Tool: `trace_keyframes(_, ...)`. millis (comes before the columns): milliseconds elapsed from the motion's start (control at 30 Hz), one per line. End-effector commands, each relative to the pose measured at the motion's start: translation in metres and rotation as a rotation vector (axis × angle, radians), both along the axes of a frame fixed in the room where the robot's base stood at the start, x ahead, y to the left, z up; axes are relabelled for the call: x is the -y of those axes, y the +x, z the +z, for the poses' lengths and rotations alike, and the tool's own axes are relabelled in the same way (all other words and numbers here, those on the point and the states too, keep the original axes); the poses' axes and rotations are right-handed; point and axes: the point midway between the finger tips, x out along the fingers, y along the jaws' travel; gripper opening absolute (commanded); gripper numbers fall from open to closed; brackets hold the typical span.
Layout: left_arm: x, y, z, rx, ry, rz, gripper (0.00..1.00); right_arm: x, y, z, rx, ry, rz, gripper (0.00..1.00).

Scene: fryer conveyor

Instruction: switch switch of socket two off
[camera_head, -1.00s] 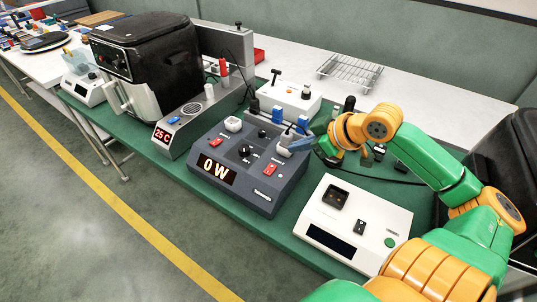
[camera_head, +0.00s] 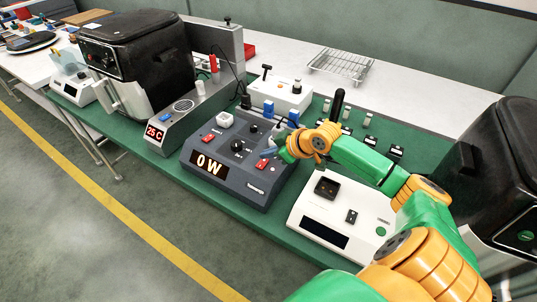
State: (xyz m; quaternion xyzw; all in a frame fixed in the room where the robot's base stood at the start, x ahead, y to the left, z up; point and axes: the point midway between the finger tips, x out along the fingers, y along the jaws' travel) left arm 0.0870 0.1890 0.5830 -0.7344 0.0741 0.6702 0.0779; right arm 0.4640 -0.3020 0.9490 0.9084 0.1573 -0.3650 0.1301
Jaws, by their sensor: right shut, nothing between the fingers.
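The dark grey power box (camera_head: 228,185) stands on the green bench mat, with a lit display (camera_head: 209,163) reading 0 W. It has black knobs on top and two red rocker switches, a left one (camera_head: 208,138) and a right one (camera_head: 262,165). A white plug (camera_head: 225,120) sits at its back left. My right gripper (camera_head: 269,154) is shut and empty, with its tips low over the box's right side, just behind the right red switch. I cannot tell whether they touch it. The gripper hides the box's back right corner. My left gripper is not in view.
A white device (camera_head: 305,217) stands right of the box. A unit showing 25 C (camera_head: 156,133) and a black fryer (camera_head: 150,55) are to the left. A white box (camera_head: 280,92) and a wire rack (camera_head: 340,65) are behind. Another black appliance (camera_head: 510,165) is far right.

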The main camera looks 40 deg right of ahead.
Motion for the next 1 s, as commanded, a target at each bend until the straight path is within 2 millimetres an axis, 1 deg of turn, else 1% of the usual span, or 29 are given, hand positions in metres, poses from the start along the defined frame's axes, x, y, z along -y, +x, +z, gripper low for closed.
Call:
trace_keyframes(100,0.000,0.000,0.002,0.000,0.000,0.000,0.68,0.001,0.000,-0.011,-0.001,0.002,-0.002,0.00)
trace_keyframes(167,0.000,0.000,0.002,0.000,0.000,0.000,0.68,0.002,0.000,-0.014,0.000,0.001,-0.001,0.00)
trace_keyframes(500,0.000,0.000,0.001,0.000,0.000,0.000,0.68,0.002,0.000,-0.016,0.000,0.000,-0.001,0.00)
trace_keyframes(600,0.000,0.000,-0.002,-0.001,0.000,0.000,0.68,0.005,0.001,-0.024,0.000,0.001,-0.002,0.00)
trace_keyframes(867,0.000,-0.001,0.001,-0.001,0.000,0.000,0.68,0.004,0.001,-0.022,-0.002,0.001,0.000,0.00)
trace_keyframes(1000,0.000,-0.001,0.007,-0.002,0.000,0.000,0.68,0.000,-0.001,-0.020,-0.005,0.001,0.001,0.00)
